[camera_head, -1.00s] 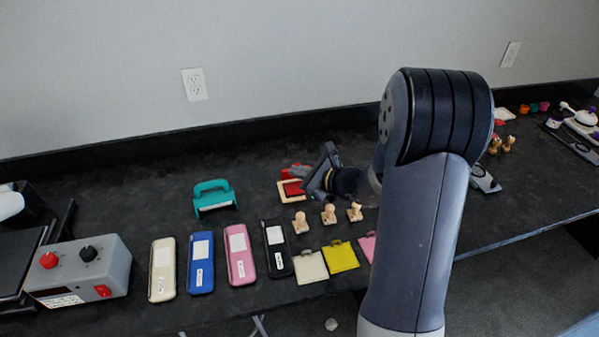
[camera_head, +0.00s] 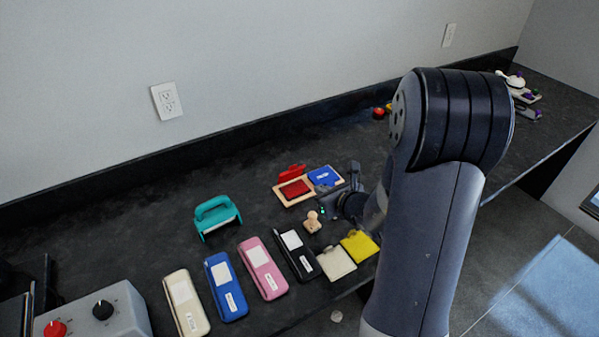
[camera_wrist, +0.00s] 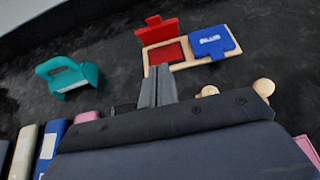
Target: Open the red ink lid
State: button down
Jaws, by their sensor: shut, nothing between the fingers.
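The red ink pad (camera_head: 295,188) lies in a light wooden tray on the black counter. Its red lid (camera_head: 291,171) stands raised open at the back edge, and the red pad surface is bare. The wrist view also shows the red lid (camera_wrist: 157,32) tipped back behind the red ink pad (camera_wrist: 165,53). A blue ink lid (camera_wrist: 211,42) lies closed to its right. My gripper (camera_wrist: 158,69) is shut and empty, its fingertips just in front of the tray in the wrist view. In the head view, my arm partly hides the gripper.
A teal-handled tool (camera_head: 217,216) stands left of the tray. Wooden stamps (camera_head: 312,222) stand in front of it. White, blue, pink and black cases (camera_head: 225,287) line the front edge. A grey control box (camera_head: 95,315) is at the front left.

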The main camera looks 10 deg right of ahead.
jog(key=p, duration=0.1)
send_near(293, 168)
jog(key=f, duration=0.1)
jog(key=w+f, duration=0.1)
jog(key=f, duration=0.2)
jog(key=shift+w+a+f, duration=0.25)
jog(key=shift+w+a, duration=0.05)
jog(key=shift+w, duration=0.05)
jog(key=shift+w+a+r+p, duration=0.15)
jog(key=shift+w+r+p, duration=0.15)
jog(key=shift+w+p, duration=0.2)
jog(key=shift+w+a+r+p, duration=0.2)
jog(key=shift+w+r+p, duration=0.15)
jog(key=shift+w, duration=0.25)
jog(key=shift+w+a, duration=0.15)
jog(key=shift+w, duration=0.45)
jog(key=shift+r+p, duration=0.15)
jog(key=shift+p, duration=0.2)
